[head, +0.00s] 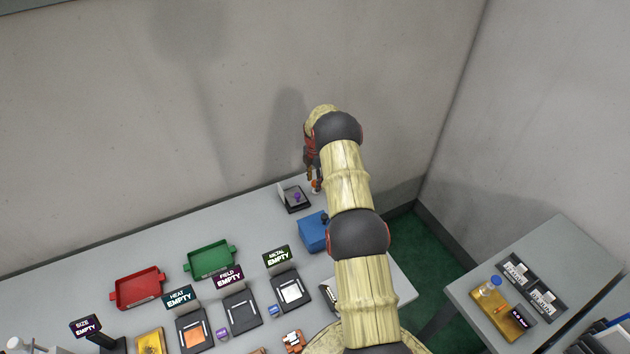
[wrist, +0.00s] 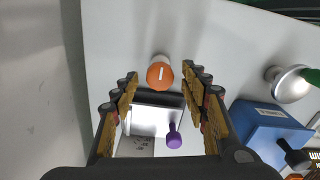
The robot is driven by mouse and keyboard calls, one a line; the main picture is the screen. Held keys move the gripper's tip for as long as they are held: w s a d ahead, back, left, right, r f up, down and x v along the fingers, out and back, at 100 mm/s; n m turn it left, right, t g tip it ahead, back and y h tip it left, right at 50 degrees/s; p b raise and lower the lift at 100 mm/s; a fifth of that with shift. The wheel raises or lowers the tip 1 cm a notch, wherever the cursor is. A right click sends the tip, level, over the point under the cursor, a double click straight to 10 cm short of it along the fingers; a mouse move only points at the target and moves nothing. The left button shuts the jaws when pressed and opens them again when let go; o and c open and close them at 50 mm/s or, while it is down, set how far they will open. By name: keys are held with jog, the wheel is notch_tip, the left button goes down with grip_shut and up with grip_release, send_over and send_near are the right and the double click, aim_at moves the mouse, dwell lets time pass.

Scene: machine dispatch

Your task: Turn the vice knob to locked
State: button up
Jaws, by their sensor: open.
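An orange round knob (head: 316,186) with a white line on its top stands near the back wall. It also shows in the wrist view (wrist: 155,80), where the white line runs nearly up and down. It looks like the vice knob, though no label shows. My gripper (head: 314,176) points down over it; in the wrist view the open gripper (wrist: 161,74) has a fingertip on either side of the knob, with gaps. I cannot tell the height between them. A black-framed device (wrist: 150,99) with a purple-tipped lever (wrist: 173,138) lies beside the knob.
A blue box (head: 313,232) with a dark knob stands to the right of the device. A silver domed object (wrist: 288,84) lies beyond it. Green (head: 210,259) and red (head: 137,288) trays and several signed stations are farther left. The wall (head: 200,110) is close behind.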

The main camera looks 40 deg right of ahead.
jog(key=c, duration=1.2)
jog(key=shift+o, duration=0.2)
